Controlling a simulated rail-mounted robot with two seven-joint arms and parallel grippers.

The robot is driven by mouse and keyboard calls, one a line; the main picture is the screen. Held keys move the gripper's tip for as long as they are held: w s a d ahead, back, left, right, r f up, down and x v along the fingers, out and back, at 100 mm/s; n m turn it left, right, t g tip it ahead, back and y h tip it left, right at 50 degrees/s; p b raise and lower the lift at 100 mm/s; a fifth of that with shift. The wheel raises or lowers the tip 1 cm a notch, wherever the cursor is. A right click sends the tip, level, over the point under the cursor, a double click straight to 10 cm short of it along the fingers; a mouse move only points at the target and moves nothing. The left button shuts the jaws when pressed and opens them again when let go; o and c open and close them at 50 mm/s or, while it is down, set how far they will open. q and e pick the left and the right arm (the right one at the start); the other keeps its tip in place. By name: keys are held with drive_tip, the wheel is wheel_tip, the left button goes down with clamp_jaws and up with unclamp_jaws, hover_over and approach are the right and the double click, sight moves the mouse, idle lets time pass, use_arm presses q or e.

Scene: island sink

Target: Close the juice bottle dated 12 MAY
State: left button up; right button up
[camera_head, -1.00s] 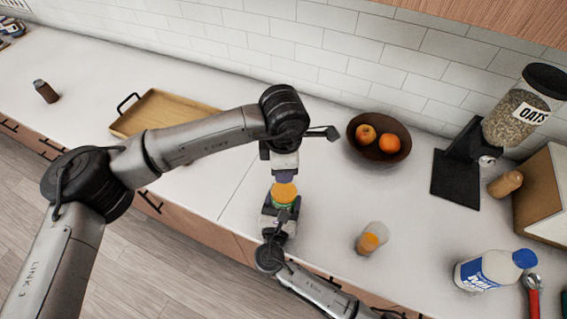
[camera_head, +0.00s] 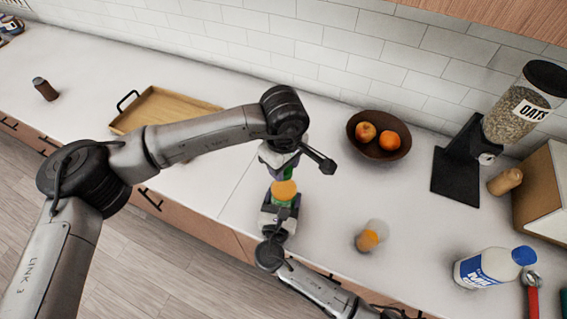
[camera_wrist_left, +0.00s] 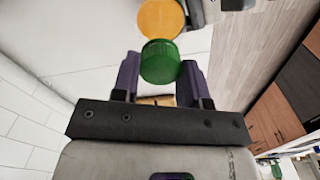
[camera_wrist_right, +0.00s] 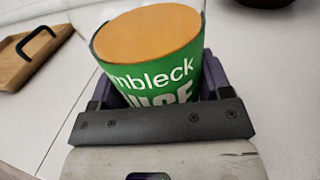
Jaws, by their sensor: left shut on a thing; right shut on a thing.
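The juice bottle has a green label and an open orange top (camera_head: 284,190). It also shows in the right wrist view (camera_wrist_right: 150,35), with part of its lettering readable but no date. My right gripper (camera_head: 278,213) is shut around its body and holds it upright. My left gripper (camera_head: 287,172) is shut on a green ridged cap (camera_wrist_left: 160,62). The cap is close to the bottle's orange top (camera_wrist_left: 161,18) but appears offset from it; I cannot tell the exact height gap. The green cap shows only partly in the head view (camera_head: 289,173).
A small clear container with orange contents (camera_head: 371,237) is right of the bottle. Further right are a milk bottle (camera_head: 488,268), a red-handled tool (camera_head: 533,290) and an oats dispenser (camera_head: 515,110). A fruit bowl (camera_head: 379,153) and wooden tray (camera_head: 150,108) are behind.

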use_arm(q)
drive_tip(key=m, duration=1.9)
drive_tip(key=shift+d+m, duration=0.1)
drive_tip(key=shift+m, duration=0.2)
drive_tip(key=o, duration=0.9)
drive_tip(key=shift+r, duration=2.2)
